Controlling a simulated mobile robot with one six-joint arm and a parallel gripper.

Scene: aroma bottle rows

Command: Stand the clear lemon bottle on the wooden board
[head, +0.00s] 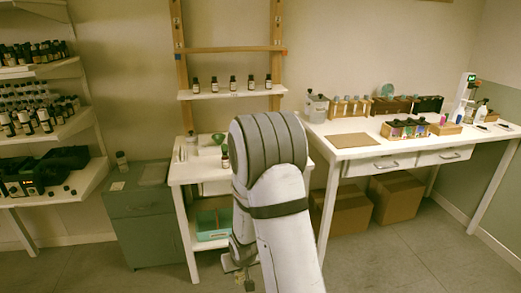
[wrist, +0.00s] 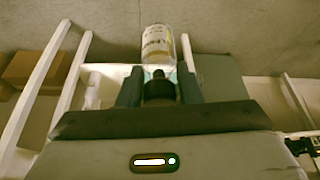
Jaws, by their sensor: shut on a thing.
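My gripper (wrist: 158,80) is shut on the dark cap of a clear bottle (wrist: 157,42) with a pale yellowish label in the wrist view. The bottle's body sticks out beyond the fingers; the label text is too small to read surely. In the head view, my gripper (head: 247,279) hangs low in front of the small white table, partly hidden by my arm, and the bottle cannot be made out there. A flat brown wooden board (head: 350,140) lies bare on the left part of the right white table, far from my gripper.
The right table (head: 330,154) also holds a grey canister (head: 316,108), a tube rack (head: 350,107) and a wooden tray (head: 407,130). The small white table (head: 185,174) carries a dark bottle (head: 225,162). A grey cabinet (head: 147,222) stands left. Open floor lies front right.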

